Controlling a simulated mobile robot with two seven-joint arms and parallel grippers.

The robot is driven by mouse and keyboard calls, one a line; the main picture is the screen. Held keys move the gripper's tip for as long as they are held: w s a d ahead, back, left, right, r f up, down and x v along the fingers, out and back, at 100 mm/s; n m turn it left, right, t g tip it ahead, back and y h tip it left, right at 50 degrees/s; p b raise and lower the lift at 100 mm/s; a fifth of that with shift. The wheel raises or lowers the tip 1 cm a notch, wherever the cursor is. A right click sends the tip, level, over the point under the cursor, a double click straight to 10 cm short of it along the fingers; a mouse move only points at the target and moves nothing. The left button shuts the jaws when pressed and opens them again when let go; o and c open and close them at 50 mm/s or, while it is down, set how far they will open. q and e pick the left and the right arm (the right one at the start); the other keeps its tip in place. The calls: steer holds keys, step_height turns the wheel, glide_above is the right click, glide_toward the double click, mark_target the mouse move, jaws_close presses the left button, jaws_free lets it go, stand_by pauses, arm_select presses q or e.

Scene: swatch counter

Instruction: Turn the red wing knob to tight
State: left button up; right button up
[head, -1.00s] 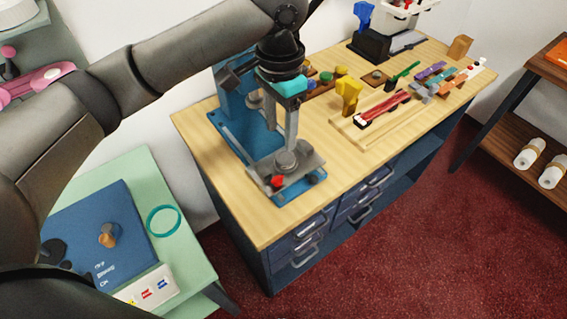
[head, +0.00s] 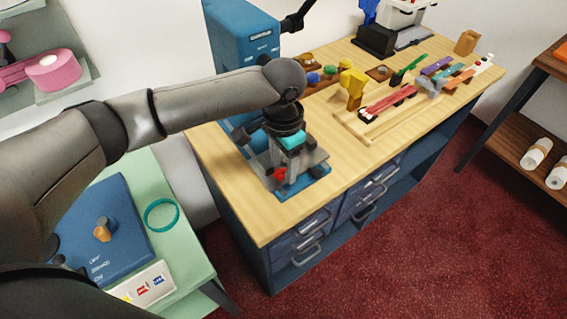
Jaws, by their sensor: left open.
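The red wing knob (head: 280,174) sits at the front edge of a grey plate (head: 312,158) on the blue machine's base (head: 318,172), on the wooden bench. My left gripper (head: 285,163) points down over the plate, right at the knob. Its jaws are open. It hides part of the knob and plate; I cannot tell whether a finger touches the knob. Any tight or loose marking is too small to read. My right gripper is not in view.
The blue machine's head (head: 243,38), with a black handle, stands behind my arm. A yellow clamp-like piece (head: 353,86) and a wooden tray with a red item (head: 388,103) lie to the right. A green table (head: 190,262) stands left. The bench front (head: 265,225) is clear.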

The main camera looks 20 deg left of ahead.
arm_select(q)
jaws_close()
stand_by(0.3)
stand_by(0.3)
